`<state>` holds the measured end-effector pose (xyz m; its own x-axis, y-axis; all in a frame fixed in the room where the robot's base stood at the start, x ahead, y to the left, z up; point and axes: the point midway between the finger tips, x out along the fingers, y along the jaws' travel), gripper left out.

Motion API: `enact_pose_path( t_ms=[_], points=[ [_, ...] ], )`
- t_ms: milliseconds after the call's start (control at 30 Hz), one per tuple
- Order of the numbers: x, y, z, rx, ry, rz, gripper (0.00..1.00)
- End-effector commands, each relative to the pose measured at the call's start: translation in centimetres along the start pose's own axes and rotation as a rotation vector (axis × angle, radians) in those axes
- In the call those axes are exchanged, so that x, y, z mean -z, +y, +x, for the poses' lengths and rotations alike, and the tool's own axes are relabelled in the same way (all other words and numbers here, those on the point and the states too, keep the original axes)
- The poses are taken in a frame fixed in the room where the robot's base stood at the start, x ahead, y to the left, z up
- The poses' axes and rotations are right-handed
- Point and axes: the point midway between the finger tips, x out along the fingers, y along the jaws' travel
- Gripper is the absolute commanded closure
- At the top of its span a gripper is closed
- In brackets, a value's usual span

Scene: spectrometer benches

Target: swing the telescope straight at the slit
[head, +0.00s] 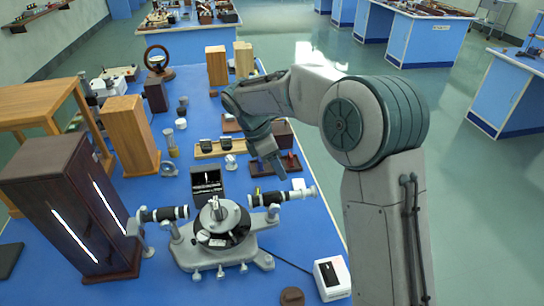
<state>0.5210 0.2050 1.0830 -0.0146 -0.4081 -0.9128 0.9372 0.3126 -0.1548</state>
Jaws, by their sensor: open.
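A grey spectrometer (222,258) with a round central table stands on the blue bench. One black tube (168,213) points left from it, towards a dark wooden cabinet (55,215) with glowing vertical slits. The other black tube (272,198), with a pale outer end, points right and slightly away. I cannot tell for certain which tube is the telescope, and no slit on a tube can be made out. My gripper (274,166) is above the bench, beyond the right tube and apart from it in the picture. It is open and holds nothing that I can see.
A small black box (206,184) stands behind the spectrometer. A white box (331,278) with a cable is at front right, near a brown disc (291,297). Wooden blocks (128,135) and small glassware crowd the left and far bench. Open floor lies right.

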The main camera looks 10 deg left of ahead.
Motion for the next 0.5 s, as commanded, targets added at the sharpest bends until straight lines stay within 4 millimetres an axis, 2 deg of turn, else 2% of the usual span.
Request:
enact_pose_path(
  t_ms=[100,200,500],
  points=[
    [0.1,0.1,-2.1,-0.004,0.0,0.001,0.56],
    [0.0,0.1,-3.2,-0.003,0.0,0.0,0.56],
    [0.0,0.0,-4.1,-0.001,-0.001,-0.001,0.56]
  ],
)
